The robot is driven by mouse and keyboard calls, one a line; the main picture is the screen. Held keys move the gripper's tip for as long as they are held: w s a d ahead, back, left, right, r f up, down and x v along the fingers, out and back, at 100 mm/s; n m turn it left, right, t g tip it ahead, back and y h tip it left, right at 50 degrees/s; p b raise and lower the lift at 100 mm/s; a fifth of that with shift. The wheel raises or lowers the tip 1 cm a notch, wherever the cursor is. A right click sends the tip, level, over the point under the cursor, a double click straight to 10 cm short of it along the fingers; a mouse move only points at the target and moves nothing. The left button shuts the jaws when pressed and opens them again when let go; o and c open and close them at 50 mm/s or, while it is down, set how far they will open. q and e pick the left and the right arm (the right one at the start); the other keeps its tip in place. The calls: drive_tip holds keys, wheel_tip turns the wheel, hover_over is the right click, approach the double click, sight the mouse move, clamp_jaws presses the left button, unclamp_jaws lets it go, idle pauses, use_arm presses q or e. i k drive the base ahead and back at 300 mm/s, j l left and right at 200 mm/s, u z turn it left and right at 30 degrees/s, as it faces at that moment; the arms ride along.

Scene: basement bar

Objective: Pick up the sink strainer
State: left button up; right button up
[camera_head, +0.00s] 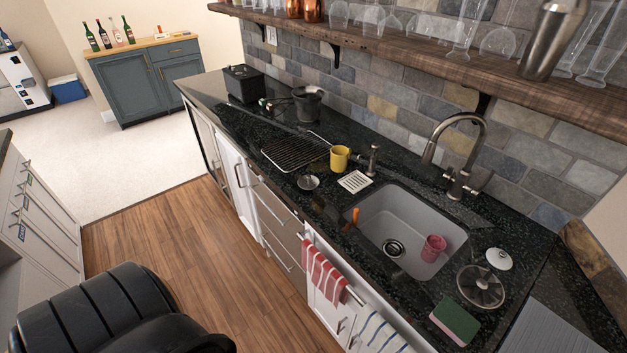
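A small round metal piece (308,182) that looks like the sink strainer lies on the dark counter, left of the white slotted square and in front of the yellow mug. Its details are too small to be sure. The grey sink (370,222) is set in the counter to its right. A round metal drain fitting (393,248) shows in the sink floor; I cannot tell if a loose strainer sits in it. Neither of my grippers is in view.
A yellow mug (339,158), wire rack (295,152) and white slotted square (355,181) stand near the round piece. A pink cup (433,248) is in the sink. A tall faucet (455,150) rises behind it. A glass lid (481,287) and sponge (455,322) lie right.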

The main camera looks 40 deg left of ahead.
sight(307, 182)
drive_tip(key=i+j, duration=0.1)
drive_tip(key=j, duration=0.6)
drive_tip(key=i+j, duration=0.1)
drive_tip(key=j, duration=0.55)
drive_tip(key=i+j, duration=0.1)
drive_tip(key=j, duration=0.6)
drive_tip(key=i+j, duration=0.1)
drive_tip(key=j, duration=0.55)
drive_tip(key=i+j, duration=0.1)
drive_tip(key=j, duration=0.6)
drive_tip(key=i+j+z, duration=0.1)
drive_tip(key=j, duration=0.6)
